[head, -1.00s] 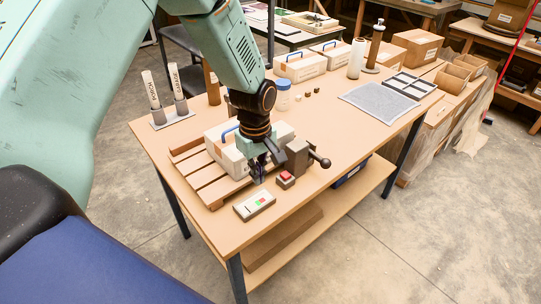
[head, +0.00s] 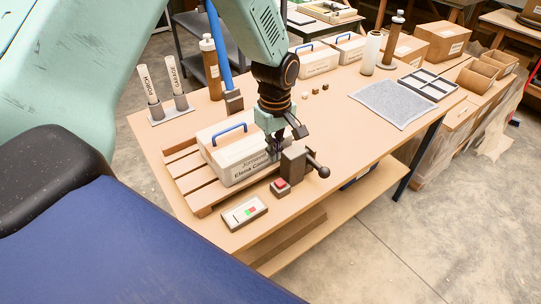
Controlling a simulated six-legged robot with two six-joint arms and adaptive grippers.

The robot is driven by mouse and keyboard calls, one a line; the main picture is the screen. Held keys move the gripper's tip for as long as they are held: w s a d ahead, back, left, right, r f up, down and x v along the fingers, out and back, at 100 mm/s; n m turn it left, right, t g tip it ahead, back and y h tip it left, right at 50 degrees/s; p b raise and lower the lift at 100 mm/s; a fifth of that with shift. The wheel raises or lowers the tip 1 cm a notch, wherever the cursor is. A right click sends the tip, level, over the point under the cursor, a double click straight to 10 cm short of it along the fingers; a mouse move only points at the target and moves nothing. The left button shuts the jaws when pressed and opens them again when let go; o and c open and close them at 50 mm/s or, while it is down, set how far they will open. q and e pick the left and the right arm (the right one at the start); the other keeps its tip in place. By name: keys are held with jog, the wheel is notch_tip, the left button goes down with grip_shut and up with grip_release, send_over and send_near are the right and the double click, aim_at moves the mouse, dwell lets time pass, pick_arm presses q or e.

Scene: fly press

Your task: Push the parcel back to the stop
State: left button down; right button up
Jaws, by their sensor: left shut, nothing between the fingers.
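The parcel is probably the pale box (head: 227,160) with a blue handle and a printed name on its front. It lies on a slatted wooden pallet (head: 187,185) on the table. My left gripper (head: 276,148) points down at the box's right end, close to the dark grey block (head: 293,163) with a lever. Its fingers look shut and empty. I cannot tell whether they touch the box. I cannot tell which part is the stop. My right gripper is not in view.
A red-button box (head: 281,187) and a switch panel (head: 245,212) stand at the table's front. Two labelled tubes (head: 163,98) stand at the left. More handled boxes (head: 317,62), a grey mat (head: 392,103) and a divided tray (head: 427,85) are further back. The table's middle right is clear.

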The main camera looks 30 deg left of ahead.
aim_at(263, 174)
pick_arm(q)
jog(key=f, duration=0.6)
jog(key=a+f, duration=0.1)
jog(key=f, duration=0.2)
jog(key=shift+s+f, duration=0.2)
jog(key=shift+f, duration=0.1)
jog(key=shift+w+a+p, duration=0.25)
jog(key=shift+a+p, duration=0.05)
jog(key=shift+p, duration=0.1)
jog(key=shift+w+a, duration=0.25)
jog(key=shift+a, duration=0.4)
jog(key=shift+w+a, duration=0.2)
jog(key=shift+a, duration=0.4)
jog(key=shift+w+a+f, duration=0.1)
jog(key=shift+a, duration=0.45)
jog(key=shift+d, duration=0.4)
jog(key=shift+w+a, duration=0.15)
jog(key=shift+a, duration=0.05)
jog(key=a, duration=0.1)
jog(key=w+a, duration=0.1)
jog(key=a, duration=0.2)
jog(key=shift+w+a, duration=0.3)
jog(key=shift+a, duration=0.1)
jog(key=shift+w+d, duration=0.1)
jog(key=shift+d, duration=0.15)
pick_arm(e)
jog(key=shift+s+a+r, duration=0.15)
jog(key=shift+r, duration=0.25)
